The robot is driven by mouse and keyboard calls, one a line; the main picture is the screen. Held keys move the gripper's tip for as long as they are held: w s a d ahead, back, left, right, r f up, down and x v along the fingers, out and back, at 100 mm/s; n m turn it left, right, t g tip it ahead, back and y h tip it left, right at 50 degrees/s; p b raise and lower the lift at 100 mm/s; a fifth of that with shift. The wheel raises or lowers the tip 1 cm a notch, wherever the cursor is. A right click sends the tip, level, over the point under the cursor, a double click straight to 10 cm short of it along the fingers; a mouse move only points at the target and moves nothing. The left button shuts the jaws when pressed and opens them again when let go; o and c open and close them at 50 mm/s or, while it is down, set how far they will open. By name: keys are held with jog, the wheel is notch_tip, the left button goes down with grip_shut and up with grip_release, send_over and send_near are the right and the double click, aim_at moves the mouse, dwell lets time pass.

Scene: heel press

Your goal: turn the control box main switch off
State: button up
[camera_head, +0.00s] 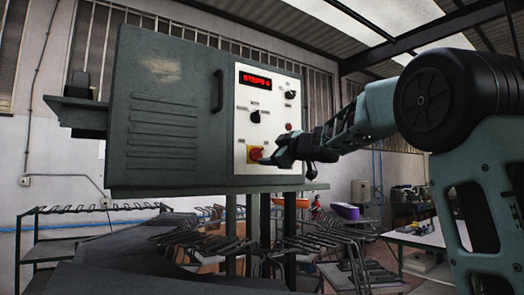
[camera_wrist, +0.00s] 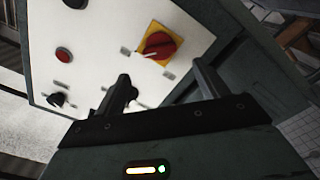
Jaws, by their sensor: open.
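The control box (camera_head: 170,110) is a grey-green cabinet with a white front panel on its right part. The main switch, a red rotary knob on a yellow plate (camera_head: 255,154), sits at the bottom of that panel. In the wrist view the red knob (camera_wrist: 158,45) shows whole, tilted in the picture, on its yellow plate (camera_wrist: 150,31). My gripper (camera_head: 272,158) is at the switch, its tips close to the knob in the head view. In the wrist view my gripper (camera_wrist: 165,80) is open, its two fingers apart, with the knob beyond the gap between them. I cannot tell whether a finger touches it.
The panel also carries a red display (camera_head: 254,80), black knobs (camera_head: 255,117) and a red button (camera_wrist: 63,55). A dark handle (camera_head: 218,91) stands out from the cabinet door. Racks with dark bars (camera_head: 200,240) lie below the box.

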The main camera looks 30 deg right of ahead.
aim_at(259, 153)
jog(key=w+p, duration=0.1)
jog(key=w, duration=0.5)
jog(key=shift+w+a+p, duration=0.1)
jog(key=shift+w+p, duration=0.1)
jog(key=shift+p, duration=0.2)
jog(key=c, duration=1)
